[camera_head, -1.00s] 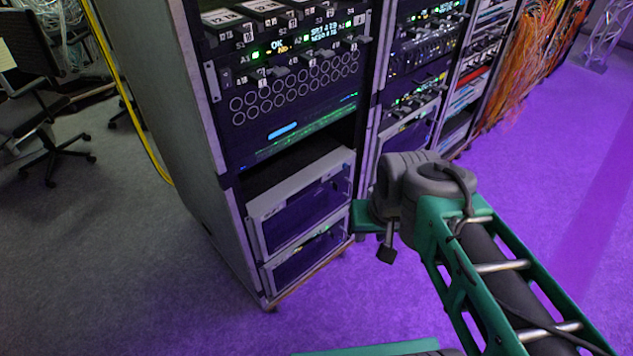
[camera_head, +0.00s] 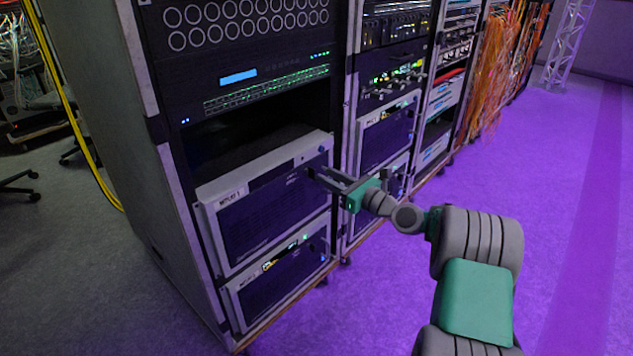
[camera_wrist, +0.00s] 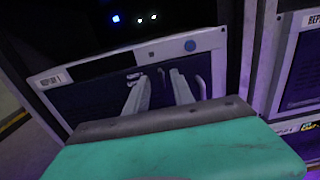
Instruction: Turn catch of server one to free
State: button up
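A grey-framed server unit (camera_head: 270,165) with a dark mesh front sits low in the near rack. Its white label (camera_head: 230,196), seemingly "REPLAY 1", is at the upper left; the label also shows in the wrist view (camera_wrist: 50,80). My gripper (camera_head: 320,173) is at the right part of this front. In the wrist view its two pale fingers (camera_wrist: 158,82) stand apart, pointing at the front. A small light upright piece (camera_wrist: 161,78), possibly the catch, shows between the fingertips. Whether they touch it, and which way it is turned, I cannot tell.
A similar unit (camera_head: 280,275) with small lights sits directly below. Another labelled unit (camera_head: 386,132) stands in the neighbouring rack to the right, beyond the rack posts. A dark open bay (camera_head: 250,130) is above the server. Purple-lit floor (camera_head: 560,200) at the right is clear.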

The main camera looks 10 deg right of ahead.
aim_at(308, 169)
jog(key=b+x, duration=0.1)
jog(key=x, duration=0.4)
jog(key=shift+c, duration=0.2)
grip_shut()
